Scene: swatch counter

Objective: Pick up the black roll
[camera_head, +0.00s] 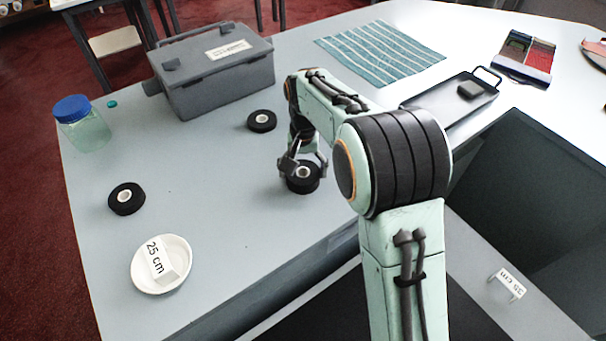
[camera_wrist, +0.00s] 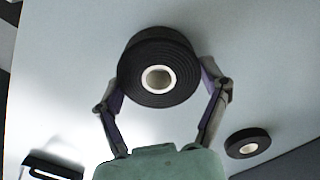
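A black roll (camera_head: 303,183) with a pale core is at the middle of the counter, below my gripper (camera_head: 302,160). In the wrist view the roll (camera_wrist: 160,75) sits between the two fingers of my gripper (camera_wrist: 165,78), which press against its left and right sides. I cannot tell whether it rests on the counter or is slightly above it. A second black roll (camera_head: 262,121) lies flat behind it, near the grey case. A third black roll (camera_head: 126,198) lies flat at the left. One loose roll (camera_wrist: 247,143) shows at lower right in the wrist view.
A grey case (camera_head: 213,75) and a blue-lidded jar (camera_head: 84,125) stand behind. A white dish (camera_head: 146,283) with a "25 cm" card is front left. A striped cloth (camera_head: 380,53) and a black tray (camera_head: 450,103) lie to the right.

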